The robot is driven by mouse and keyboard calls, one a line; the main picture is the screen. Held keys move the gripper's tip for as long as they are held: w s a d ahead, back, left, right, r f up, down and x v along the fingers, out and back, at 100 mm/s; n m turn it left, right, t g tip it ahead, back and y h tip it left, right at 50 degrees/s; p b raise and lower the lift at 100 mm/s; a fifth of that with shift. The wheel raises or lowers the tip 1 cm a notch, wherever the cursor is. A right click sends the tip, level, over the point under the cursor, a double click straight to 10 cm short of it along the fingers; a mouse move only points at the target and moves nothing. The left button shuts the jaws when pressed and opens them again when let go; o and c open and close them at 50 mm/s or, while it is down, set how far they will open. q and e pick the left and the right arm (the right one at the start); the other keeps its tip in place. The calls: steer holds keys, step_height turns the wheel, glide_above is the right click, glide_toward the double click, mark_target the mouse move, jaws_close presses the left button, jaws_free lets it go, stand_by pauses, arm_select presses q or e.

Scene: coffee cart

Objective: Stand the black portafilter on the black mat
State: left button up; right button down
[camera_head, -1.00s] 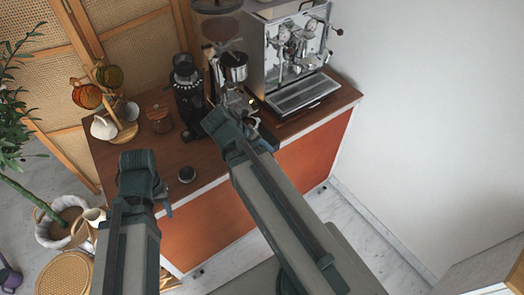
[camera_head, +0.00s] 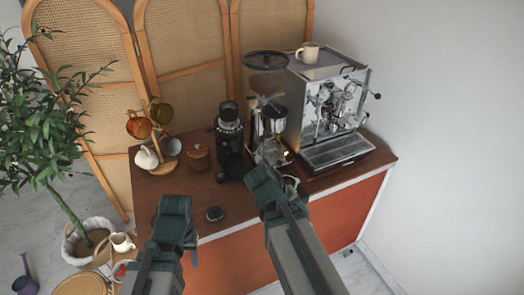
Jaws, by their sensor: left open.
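My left gripper (camera_head: 188,243) is over the counter's front edge at the left. It is open, with little of its fingers showing. My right gripper (camera_head: 270,190) is over the counter in front of the grinder. Its own wrist hides its fingers, so I cannot tell what they hold. A small dark round rim (camera_head: 292,182) shows just right of that wrist; I cannot tell whether it is the black portafilter. I cannot make out the black mat.
The wooden counter (camera_head: 160,187) carries a grinder (camera_head: 267,122), an espresso machine (camera_head: 327,110), a black device (camera_head: 230,145), a mug stand (camera_head: 166,160), a wooden jar (camera_head: 199,156) and a small black round object (camera_head: 214,213). A plant (camera_head: 50,140) stands at the left.

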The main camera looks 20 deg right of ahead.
step_height(320, 180, down, 4)
steer(key=b, duration=0.3)
steer(key=shift+r, duration=0.1)
steer(key=shift+w, duration=0.15)
stand_by(0.3)
steer(key=w+d, duration=0.4)
steer(key=w, duration=0.2)
steer(key=w+d+f+t+b, duration=0.1)
steer(key=w+d, duration=0.3)
steer(key=w, duration=0.3)
steer(key=shift+f+n, duration=0.15)
steer(key=shift+n, duration=0.25)
steer(key=shift+f+b, duration=0.1)
steer(key=shift+b, duration=0.25)
step_height(320, 180, down, 6)
steer(key=b, duration=0.6)
steer(key=shift+f+b, duration=0.25)
steer(key=shift+b, duration=0.05)
steer(key=shift+f+b, duration=0.65)
steer(key=shift+f, duration=0.05)
